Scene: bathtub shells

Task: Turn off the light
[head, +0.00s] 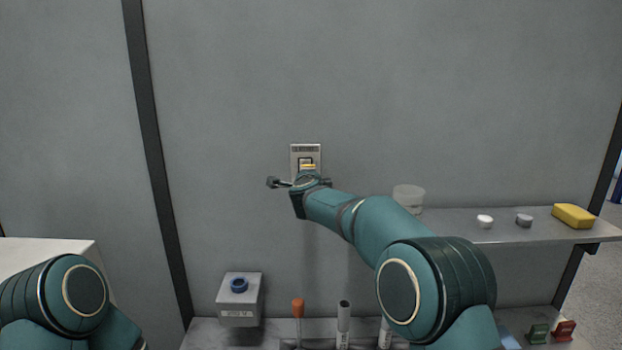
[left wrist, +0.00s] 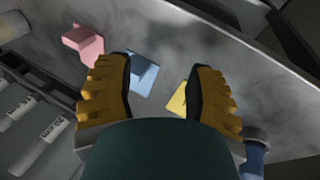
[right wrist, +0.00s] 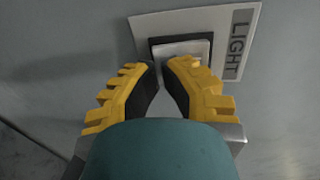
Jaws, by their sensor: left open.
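The light switch (head: 306,160) is a pale plate with a rocker on the grey wall. In the right wrist view its plate reads LIGHT, and the square rocker (right wrist: 182,50) sits just beyond my fingertips. My right gripper (right wrist: 162,66) is at the switch, its fingertips close together with a narrow gap. I cannot tell whether they touch the rocker. In the head view my right wrist hides the switch's lower part. My left gripper (left wrist: 160,78) is open and empty above a grey surface, away from the switch; the head view does not show its fingers.
A grey box with a blue button (head: 239,285) stands at lower left. A shelf at right holds a clear cup (head: 408,196), small caps and a yellow block (head: 573,216). Pink (left wrist: 84,43), blue (left wrist: 142,74) and yellow (left wrist: 178,99) pieces lie below my left gripper.

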